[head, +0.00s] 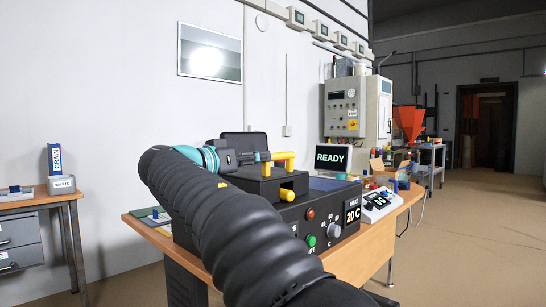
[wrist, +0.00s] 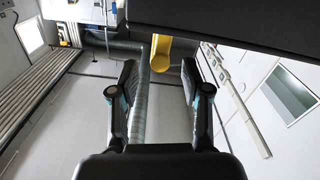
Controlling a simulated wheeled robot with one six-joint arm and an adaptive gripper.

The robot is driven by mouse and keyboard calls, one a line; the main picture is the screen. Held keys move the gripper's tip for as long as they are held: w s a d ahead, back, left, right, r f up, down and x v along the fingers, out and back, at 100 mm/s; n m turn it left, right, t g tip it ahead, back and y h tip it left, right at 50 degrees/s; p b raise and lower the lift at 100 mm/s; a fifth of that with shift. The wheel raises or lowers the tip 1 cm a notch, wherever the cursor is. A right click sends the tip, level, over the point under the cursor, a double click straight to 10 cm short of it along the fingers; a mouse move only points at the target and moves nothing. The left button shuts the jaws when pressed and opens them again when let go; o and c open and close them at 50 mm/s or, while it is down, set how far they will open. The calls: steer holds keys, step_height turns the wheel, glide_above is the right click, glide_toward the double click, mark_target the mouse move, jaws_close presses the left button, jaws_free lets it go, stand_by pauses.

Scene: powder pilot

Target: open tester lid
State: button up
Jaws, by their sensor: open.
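The tester is a black box (head: 317,214) with a dial, a red and a green button and a "20 C" display, on a wooden bench. A yellow bar handle (head: 285,157) is at its top, with another yellow part on its front below. My gripper (head: 262,157) is at the left end of the upper handle. In the wrist view, my open gripper (wrist: 159,66) has a yellow handle (wrist: 160,52) ahead, between its fingertips; contact is unclear. A dark panel (head: 246,142) stands behind my gripper; I cannot tell whether it is the lid.
A READY screen (head: 331,158) stands at the tester's back right. A small white control box (head: 380,203) is on the bench (head: 352,251) to the right. A side table (head: 38,199) with a grain box stands at the left. The floor at the right is clear.

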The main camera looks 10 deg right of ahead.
mark_target(273, 156)
steer(key=x, duration=0.7)
steer(key=shift+a, duration=0.1)
steer(key=shift+c, duration=0.2)
steer(key=shift+s, duration=0.1)
jaws_close()
